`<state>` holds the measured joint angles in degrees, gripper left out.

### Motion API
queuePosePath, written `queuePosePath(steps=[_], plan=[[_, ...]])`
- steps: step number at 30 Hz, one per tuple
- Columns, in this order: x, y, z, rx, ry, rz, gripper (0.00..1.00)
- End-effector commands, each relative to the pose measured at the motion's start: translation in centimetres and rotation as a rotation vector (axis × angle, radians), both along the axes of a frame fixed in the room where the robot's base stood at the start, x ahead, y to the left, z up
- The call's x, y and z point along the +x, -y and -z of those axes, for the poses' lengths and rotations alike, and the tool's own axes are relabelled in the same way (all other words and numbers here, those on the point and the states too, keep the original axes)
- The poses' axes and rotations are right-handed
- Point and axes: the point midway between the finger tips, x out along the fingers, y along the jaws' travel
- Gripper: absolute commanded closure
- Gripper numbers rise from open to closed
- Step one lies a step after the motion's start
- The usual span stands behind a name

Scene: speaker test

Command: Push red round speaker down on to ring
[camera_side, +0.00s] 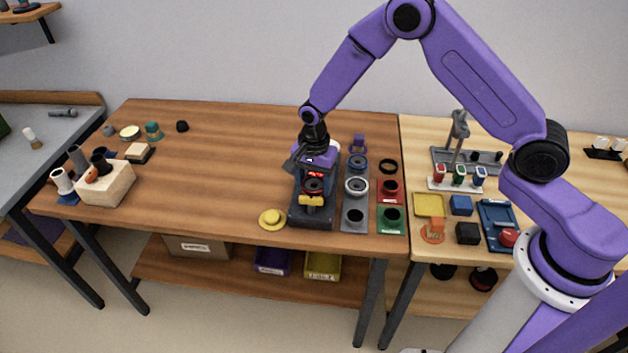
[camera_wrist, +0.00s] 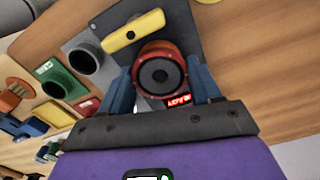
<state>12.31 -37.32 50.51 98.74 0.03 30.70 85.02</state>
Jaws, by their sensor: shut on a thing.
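The red round speaker (camera_wrist: 160,72), with a black cone, sits between the two blue fingers of my gripper (camera_wrist: 163,85) in the wrist view. In the side view the speaker (camera_side: 314,186) shows low in the dark test stand (camera_side: 311,219), under my gripper (camera_side: 315,168). My gripper is shut on it. A yellow bar (camera_side: 311,201) is in front of the speaker; it also shows in the wrist view (camera_wrist: 132,32). A ring under the speaker is hidden, so I cannot tell whether they touch. A loose black ring (camera_side: 388,166) lies right of the stand.
A grey plate (camera_side: 355,216) with speaker parts stands close at the right, beside red (camera_side: 390,198) and green (camera_side: 391,227) holders. A yellow disc (camera_side: 271,219) lies left of the stand. A wooden block (camera_side: 107,188) is far left. The table between is clear.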

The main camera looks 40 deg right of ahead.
Motion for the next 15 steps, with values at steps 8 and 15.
queuePosePath(steps=[8, 15], plan=[[-0.03, 0.01, 0.11, 0.0, -0.001, 0.0, 0.64], [-0.03, 0.01, 0.58, 0.0, -0.001, 0.0, 0.64]])
